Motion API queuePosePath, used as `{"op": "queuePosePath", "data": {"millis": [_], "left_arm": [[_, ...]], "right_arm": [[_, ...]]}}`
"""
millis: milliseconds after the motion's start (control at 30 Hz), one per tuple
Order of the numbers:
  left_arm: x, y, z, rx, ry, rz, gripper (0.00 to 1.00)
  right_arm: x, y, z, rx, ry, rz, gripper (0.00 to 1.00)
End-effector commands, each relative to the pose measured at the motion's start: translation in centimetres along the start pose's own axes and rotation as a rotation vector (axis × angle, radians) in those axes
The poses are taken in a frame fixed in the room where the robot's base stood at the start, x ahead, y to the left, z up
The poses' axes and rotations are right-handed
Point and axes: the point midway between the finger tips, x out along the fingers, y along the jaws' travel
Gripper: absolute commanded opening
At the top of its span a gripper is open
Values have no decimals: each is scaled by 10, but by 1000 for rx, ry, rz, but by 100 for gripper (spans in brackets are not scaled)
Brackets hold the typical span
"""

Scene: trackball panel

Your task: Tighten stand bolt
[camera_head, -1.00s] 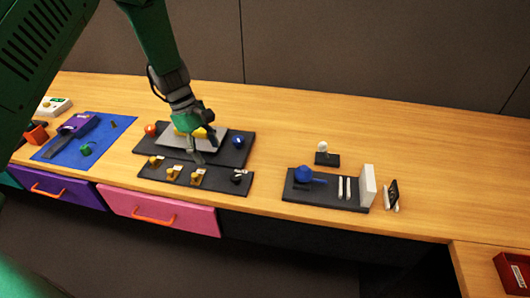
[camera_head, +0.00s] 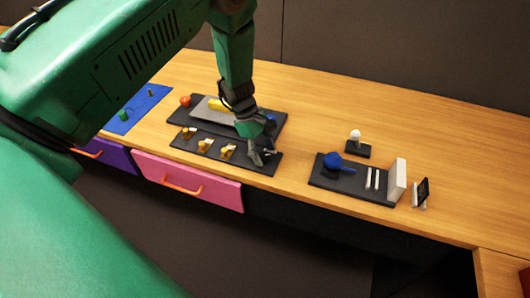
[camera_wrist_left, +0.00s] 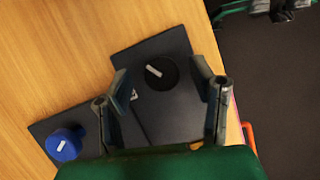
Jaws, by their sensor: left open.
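My left gripper (camera_head: 260,156) is open, with its fingers pointing down over the right end of the front black panel (camera_head: 185,143). In the left wrist view the open gripper (camera_wrist_left: 163,92) has a round black knob (camera_wrist_left: 158,73) with a white mark between and beyond its fingertips. The knob appears on the black panel (camera_wrist_left: 185,122). I cannot tell whether a finger touches it. In the head view the gripper largely covers that end. A blue knob (camera_wrist_left: 64,145) with a white mark sits on the rear panel, to the left in the wrist view.
Several yellow pieces (camera_head: 206,145) stand along the front panel. A red ball (camera_head: 185,101) and grey slab (camera_head: 203,109) are on the rear panel. To the right is a black base (camera_head: 345,184) with a blue part (camera_head: 338,163) and white upright plate (camera_head: 397,180). Wood between is clear.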

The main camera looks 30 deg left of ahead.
Motion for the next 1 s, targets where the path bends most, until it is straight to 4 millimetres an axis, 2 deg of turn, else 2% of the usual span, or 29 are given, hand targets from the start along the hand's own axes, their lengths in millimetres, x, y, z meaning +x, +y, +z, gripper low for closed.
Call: {"op": "queuePosePath", "data": {"millis": [333,367,400,500,767,1000], "left_arm": [[5,0,0,0,0,1,51],[5,0,0,0,0,1,48],[5,0,0,1,0,0,34],[5,0,1,1,1,1,2],[5,1,2,11,-1,-2,2],[5,3,3,90,-4,-33,2]], "right_arm": [[0,0,0,0,0,0,40],[0,0,0,0,0,0,40],[0,0,0,0,0,0,40],[0,0,0,0,0,0,40],[0,0,0,0,0,0,40],[0,0,0,0,0,0,40]]}}
